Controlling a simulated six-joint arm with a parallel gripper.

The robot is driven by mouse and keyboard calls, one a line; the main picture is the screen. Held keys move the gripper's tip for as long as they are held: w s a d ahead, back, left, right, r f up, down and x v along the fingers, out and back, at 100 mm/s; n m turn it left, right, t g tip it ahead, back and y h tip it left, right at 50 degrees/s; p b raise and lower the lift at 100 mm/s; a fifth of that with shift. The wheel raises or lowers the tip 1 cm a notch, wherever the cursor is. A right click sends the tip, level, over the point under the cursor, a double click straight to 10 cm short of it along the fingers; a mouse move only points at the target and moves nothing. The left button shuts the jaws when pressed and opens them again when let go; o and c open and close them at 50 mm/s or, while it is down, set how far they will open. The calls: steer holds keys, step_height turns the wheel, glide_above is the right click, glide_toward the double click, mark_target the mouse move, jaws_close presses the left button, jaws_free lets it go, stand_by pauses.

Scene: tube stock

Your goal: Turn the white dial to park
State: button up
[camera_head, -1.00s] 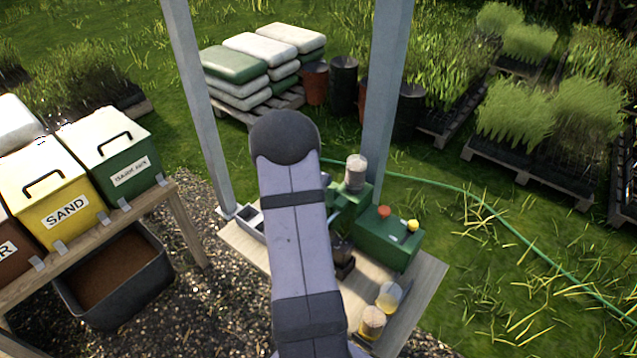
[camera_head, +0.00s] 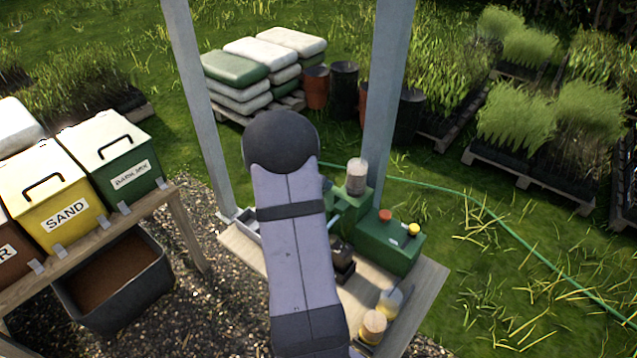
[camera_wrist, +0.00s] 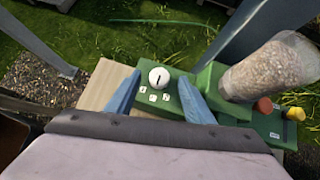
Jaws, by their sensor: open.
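The white dial (camera_wrist: 159,77) sits on the green machine's panel (camera_wrist: 172,111) in the wrist view. It is round with a dark pointer line. Several small white label tiles (camera_wrist: 153,98) lie around its near side, too small to read surely. My gripper (camera_wrist: 157,92) is open, with one blue finger to the left of the dial and one to the right, both apart from it. The green machine (camera_head: 385,240) shows to the right of my arm.
A clear hopper of grains (camera_wrist: 270,68) stands right of the gripper in the wrist view, with a red button (camera_wrist: 263,105) and a yellow knob (camera_wrist: 295,113) beyond. Grey posts (camera_head: 388,100) rise at the bench. Jars (camera_head: 373,326) stand on the bench's near end (camera_head: 425,290).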

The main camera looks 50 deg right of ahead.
steer(key=shift+v, duration=2.05)
steer(key=s+a+m+y, duration=0.3)
steer(key=a+m, duration=0.3)
steer(key=a, duration=0.7)
steer(key=s+a+f+m+g+y, duration=0.1)
steer(key=s+a+m+y, duration=0.2)
steer(key=a, duration=1.1)
steer(key=s+a+m+y, duration=0.2)
steer(key=s+a+m, duration=0.4)
steer(key=a+m, duration=0.5)
steer(key=shift+s+a+f+g+y, duration=0.25)
steer(key=shift+a+g+y, duration=0.15)
steer(key=shift+a, duration=0.85)
